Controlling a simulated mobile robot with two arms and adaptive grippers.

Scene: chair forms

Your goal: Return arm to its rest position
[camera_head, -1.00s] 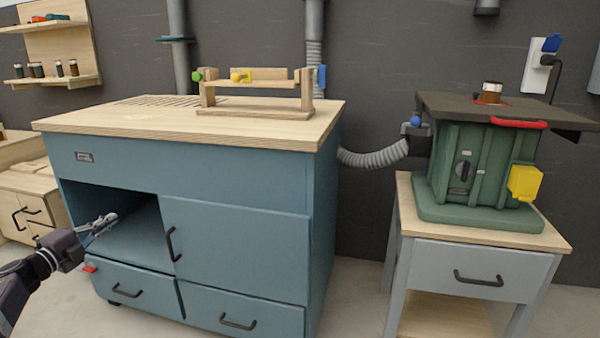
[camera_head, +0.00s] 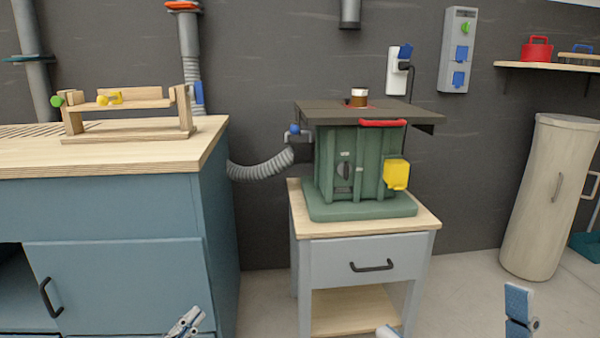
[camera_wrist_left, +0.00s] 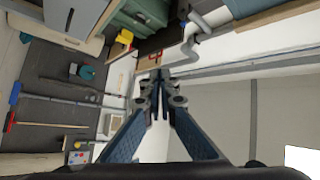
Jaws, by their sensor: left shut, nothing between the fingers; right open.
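My left gripper (camera_head: 185,322) shows at the bottom edge of the head view, in front of the blue workbench (camera_head: 120,262). Its fingers are together and hold nothing; they also meet in the middle of the left wrist view (camera_wrist_left: 160,90). My right gripper (camera_head: 455,318) is at the bottom right of the head view, with its fingers wide apart and nothing between them. Only its fingertips show; both arms are out of the head view.
A green machine (camera_head: 350,175) with a dark top stands on a small grey cabinet (camera_head: 400,250). A grey hose (camera_head: 262,167) runs left from it. A wooden jig (camera_head: 130,118) is on the workbench. A pale cylinder bin (camera_head: 545,200) stands right; bare floor (camera_head: 460,280) lies between.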

